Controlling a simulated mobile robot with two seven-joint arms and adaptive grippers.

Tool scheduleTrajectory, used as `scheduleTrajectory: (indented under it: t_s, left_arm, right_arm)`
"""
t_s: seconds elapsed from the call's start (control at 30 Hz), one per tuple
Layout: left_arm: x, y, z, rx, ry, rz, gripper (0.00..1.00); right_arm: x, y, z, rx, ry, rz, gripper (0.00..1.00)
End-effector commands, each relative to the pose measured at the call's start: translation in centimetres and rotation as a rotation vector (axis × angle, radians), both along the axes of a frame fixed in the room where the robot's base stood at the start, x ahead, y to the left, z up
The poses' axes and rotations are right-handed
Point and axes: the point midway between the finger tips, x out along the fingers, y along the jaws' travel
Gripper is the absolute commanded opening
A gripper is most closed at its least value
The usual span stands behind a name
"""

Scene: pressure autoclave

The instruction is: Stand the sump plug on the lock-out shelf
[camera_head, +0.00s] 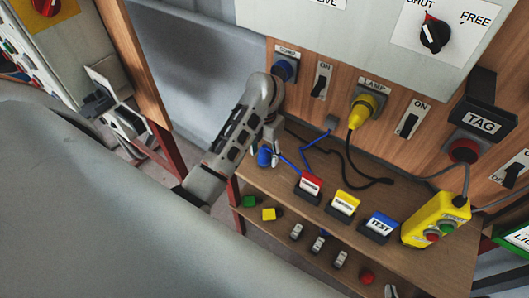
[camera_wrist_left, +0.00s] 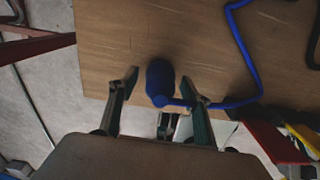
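The blue sump plug (camera_head: 264,156) with its blue cord is on the wooden lock-out shelf (camera_head: 285,180), near the shelf's left end. In the left wrist view the plug (camera_wrist_left: 160,80) lies between the two fingertips of my left gripper (camera_wrist_left: 160,82), with a gap on each side. My left gripper (camera_head: 273,152) is open and points down at the shelf beside the plug. Whether the plug is fully upright is hard to tell. The blue socket (camera_head: 285,66) on the panel above has no cord visible in it. My right gripper is not in view.
Red (camera_head: 309,188), yellow (camera_head: 345,203) and blue TEST (camera_head: 379,226) tag blocks stand along the shelf. A yellow button box (camera_head: 436,219) is at its right. The yellow lamp plug (camera_head: 367,107) sits in the panel, its black cord looping over the shelf.

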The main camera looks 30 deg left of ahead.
Motion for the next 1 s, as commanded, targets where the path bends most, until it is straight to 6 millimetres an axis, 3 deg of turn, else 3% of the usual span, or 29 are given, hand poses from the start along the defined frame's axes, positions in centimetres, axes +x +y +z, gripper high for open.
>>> scheduleTrajectory:
  t_s: [0.33,0.7,1.0]
  left_arm:
    - [0.1,0.1,0.5,0.002,-0.003,0.0,0.48]
    - [0.7,0.2,3.9,0.004,-0.022,-0.005,0.48]
    - [0.1,0.2,5.3,0.005,-0.003,0.0,0.48]
  right_arm:
    - [-0.1,0.0,0.0,-0.002,0.001,0.004,0.0]
    - [0.0,-0.2,-0.3,-0.007,-0.002,0.008,0.0]
    - [0.3,0.6,0.0,0.005,-0.015,0.017,0.0]
